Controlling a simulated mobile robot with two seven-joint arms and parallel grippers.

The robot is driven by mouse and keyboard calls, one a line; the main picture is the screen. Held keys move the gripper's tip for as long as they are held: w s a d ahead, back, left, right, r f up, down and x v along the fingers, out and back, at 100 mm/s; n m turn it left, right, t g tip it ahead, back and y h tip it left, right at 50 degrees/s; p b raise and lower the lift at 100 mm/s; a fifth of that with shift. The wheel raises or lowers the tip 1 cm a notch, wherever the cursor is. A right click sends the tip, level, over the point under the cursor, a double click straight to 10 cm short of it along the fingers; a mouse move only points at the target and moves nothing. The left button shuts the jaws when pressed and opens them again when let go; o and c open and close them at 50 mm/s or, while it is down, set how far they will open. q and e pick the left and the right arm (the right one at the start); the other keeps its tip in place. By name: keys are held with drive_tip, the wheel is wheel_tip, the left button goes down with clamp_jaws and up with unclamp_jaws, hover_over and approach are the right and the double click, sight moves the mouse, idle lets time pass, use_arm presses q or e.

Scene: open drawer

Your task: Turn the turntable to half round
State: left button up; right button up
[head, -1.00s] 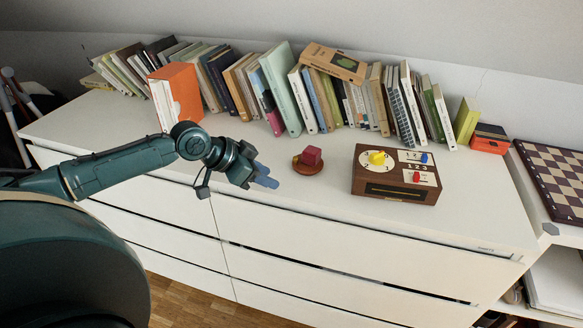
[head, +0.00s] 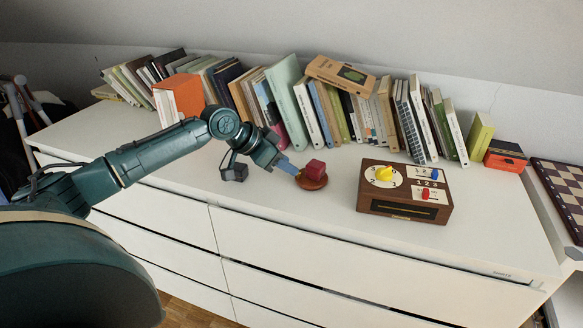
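The turntable (head: 313,186) is a small round reddish-brown disc on the white dresser top, with a dark red block (head: 315,169) on it. My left gripper (head: 289,167) reaches in from the left, its blue fingers at the left edge of the disc, close to the block. The fingers look like one narrow strip, together, with nothing seen between them. Whether they touch the disc or the block I cannot tell. My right gripper is not in view.
A brown wooden box (head: 405,206) with a yellow knob, a blue slider and a red slider stands right of the turntable. A row of books (head: 287,98) lines the back. The dresser top (head: 275,211) in front of the turntable is clear. A chessboard (head: 566,187) lies at far right.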

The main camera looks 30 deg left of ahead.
use_arm(q)
drive_tip(key=shift+x, duration=1.4)
drive_tip(key=shift+c, duration=0.3)
clamp_jaws()
